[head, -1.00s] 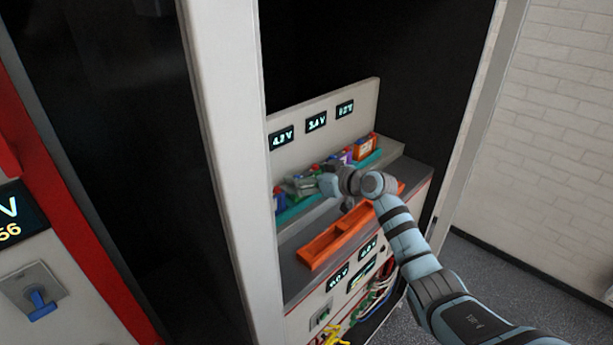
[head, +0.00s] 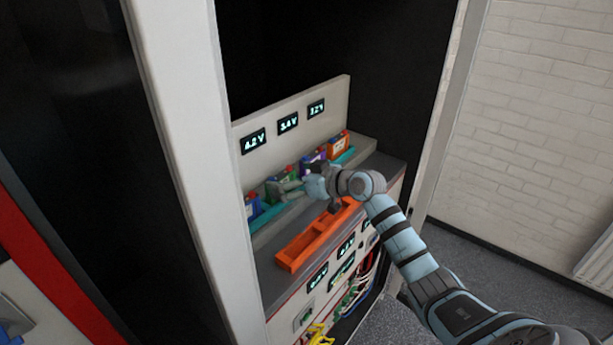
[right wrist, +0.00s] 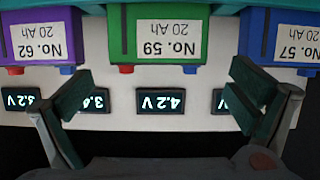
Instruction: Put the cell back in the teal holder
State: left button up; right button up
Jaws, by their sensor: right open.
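The green cell (right wrist: 155,35), No. 59, shows upside down in the right wrist view, between a purple cell (right wrist: 38,40) and a blue cell (right wrist: 285,40). In the head view the green cell (head: 273,190) is partly hidden by my right gripper. The teal holder (head: 346,157) runs along the shelf under the row of cells. The green cell appears to stand in it; its base is out of sight. My right gripper (right wrist: 165,100) is open, its fingers spread either side of the green cell's top end, with no visible contact. My left gripper is not in view.
An orange tray (head: 300,252) lies on the grey ledge in front of the row. An orange cell (head: 338,144) stands at the row's right end. A panel with voltage displays (head: 288,123) rises behind. A white cabinet post (head: 185,150) stands at left.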

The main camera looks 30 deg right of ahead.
jog(key=v, duration=0.8)
jog(key=shift+s+p, duration=0.2)
jog(key=shift+p, duration=0.25)
jog(key=shift+r, duration=0.1)
